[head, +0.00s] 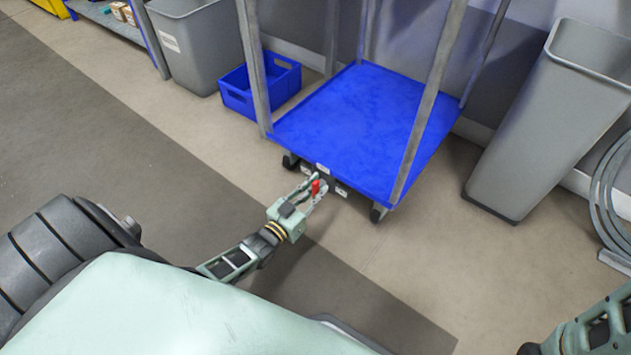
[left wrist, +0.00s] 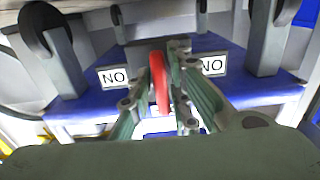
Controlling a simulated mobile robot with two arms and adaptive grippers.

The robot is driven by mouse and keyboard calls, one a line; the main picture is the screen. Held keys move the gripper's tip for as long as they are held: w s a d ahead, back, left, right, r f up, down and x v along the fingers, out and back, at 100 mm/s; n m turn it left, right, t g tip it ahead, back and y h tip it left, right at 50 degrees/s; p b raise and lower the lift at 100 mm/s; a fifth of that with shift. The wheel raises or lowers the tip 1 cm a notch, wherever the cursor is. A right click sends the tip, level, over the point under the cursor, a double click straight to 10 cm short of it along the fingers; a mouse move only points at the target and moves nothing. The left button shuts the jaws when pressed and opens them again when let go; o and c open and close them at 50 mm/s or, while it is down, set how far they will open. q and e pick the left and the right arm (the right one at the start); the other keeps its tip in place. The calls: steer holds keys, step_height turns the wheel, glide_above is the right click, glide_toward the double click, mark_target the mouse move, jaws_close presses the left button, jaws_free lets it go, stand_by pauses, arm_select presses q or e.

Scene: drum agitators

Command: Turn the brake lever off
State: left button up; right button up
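The brake lever (head: 316,187) is a small red piece low on the near end of the blue platform cart (head: 350,120). In the left wrist view the red lever (left wrist: 159,82) stands between two white labels reading "NO". My left gripper (head: 317,183) reaches the cart's near edge, with its fingers on either side of the lever. In the left wrist view the gripper's fingers (left wrist: 162,72) are spread apart. The lever lies close to the right-hand finger; whether they touch is unclear. My right gripper is out of view.
A blue crate (head: 238,98) and a grey bin (head: 190,45) stand left of the cart. A tall grey bin (head: 540,120) stands to the right. The cart's grey posts (head: 432,100) rise at its corners. The floor in front is clear.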

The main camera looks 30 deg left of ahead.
arm_select(q)
steer(key=shift+o, duration=1)
steer(key=s+a, duration=0.1)
steer(key=s, duration=1.1)
